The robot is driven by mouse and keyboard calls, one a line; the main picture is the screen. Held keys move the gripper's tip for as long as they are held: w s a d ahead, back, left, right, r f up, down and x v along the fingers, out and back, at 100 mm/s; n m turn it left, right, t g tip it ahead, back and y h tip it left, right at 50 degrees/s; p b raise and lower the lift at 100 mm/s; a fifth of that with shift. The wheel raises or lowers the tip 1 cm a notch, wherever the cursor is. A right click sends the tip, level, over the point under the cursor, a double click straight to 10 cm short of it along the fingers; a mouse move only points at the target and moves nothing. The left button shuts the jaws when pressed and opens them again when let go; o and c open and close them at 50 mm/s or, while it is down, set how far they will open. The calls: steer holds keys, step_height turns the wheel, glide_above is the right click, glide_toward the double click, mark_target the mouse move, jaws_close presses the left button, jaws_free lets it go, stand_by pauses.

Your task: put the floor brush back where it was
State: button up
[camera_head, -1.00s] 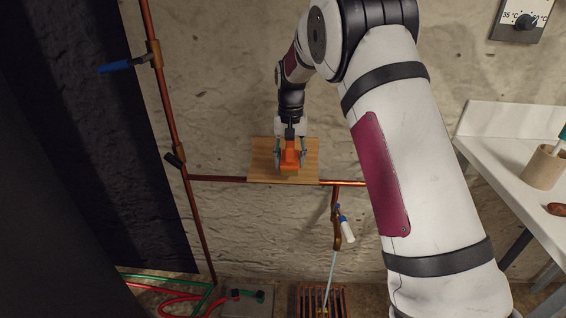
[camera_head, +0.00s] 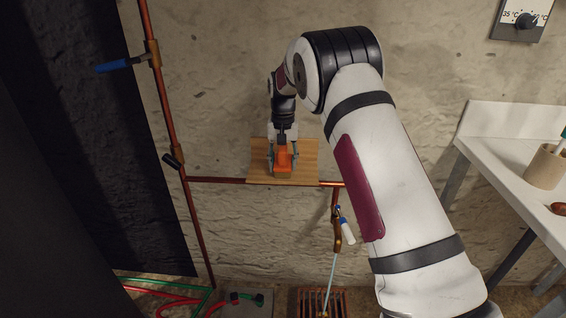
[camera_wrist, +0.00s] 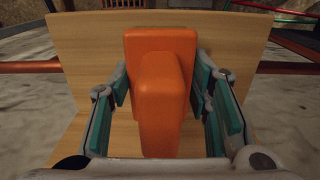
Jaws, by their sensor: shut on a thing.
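The floor brush (camera_head: 284,160) is a blocky orange thing with a tan lower end in the head view. In the wrist view the orange block (camera_wrist: 160,95) fills the middle. My gripper (camera_head: 283,153) is shut on it, one teal-padded finger on each side. Behind and around it is a pale wooden board or shelf (camera_head: 308,165) by the wall, seen large in the wrist view (camera_wrist: 85,50). I cannot tell whether the brush touches the wood. The brush's far side is hidden.
A copper pipe (camera_head: 218,180) runs along the wall at the board's lower edge. A white table (camera_head: 493,150) with a tan cup (camera_head: 545,166) stands at right.

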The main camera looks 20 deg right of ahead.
steer(key=shift+f, duration=0.1)
steer(key=o, duration=1.3)
steer(key=shift+o, duration=0.2)
